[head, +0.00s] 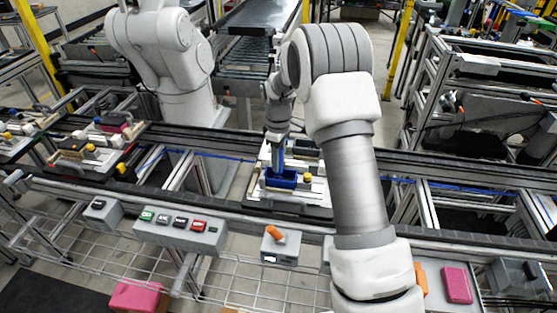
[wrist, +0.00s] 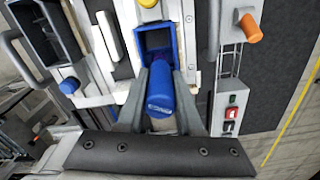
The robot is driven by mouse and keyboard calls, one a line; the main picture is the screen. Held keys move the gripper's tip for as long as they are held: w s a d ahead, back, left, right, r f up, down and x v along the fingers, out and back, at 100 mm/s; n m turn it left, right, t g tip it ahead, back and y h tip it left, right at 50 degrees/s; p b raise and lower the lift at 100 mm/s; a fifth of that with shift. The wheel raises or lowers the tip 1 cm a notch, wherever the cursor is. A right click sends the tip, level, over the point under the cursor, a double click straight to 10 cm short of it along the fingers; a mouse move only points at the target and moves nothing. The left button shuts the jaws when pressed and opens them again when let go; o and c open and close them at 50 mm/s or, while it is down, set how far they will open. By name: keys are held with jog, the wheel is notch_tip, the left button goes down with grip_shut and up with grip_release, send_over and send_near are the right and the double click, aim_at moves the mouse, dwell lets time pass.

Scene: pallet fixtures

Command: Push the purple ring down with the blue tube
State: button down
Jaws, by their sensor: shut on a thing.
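My gripper (wrist: 163,100) is shut on the blue tube (wrist: 160,84), with one finger on each side of it. The tube also shows in the head view (head: 279,160), roughly upright below my gripper (head: 278,142). Its lower end is at the open blue box (head: 281,182) on the pallet fixture. In the wrist view the blue box (wrist: 154,37) lies just beyond the tube's end; I cannot tell how far the tube is inside it.
The fixture pallet (head: 312,196) sits on the conveyor, with a yellow knob (head: 307,177) beside the blue box. A control box with an orange handle (head: 280,235) stands in front. Another loaded pallet (head: 95,150) is to the left.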

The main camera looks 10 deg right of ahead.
jog(key=shift+f+b, duration=1.55)
jog(key=shift+f, duration=0.1)
dwell(4.9)
jog(key=shift+r+p, duration=2.45)
jog(key=shift+r, duration=1.65)
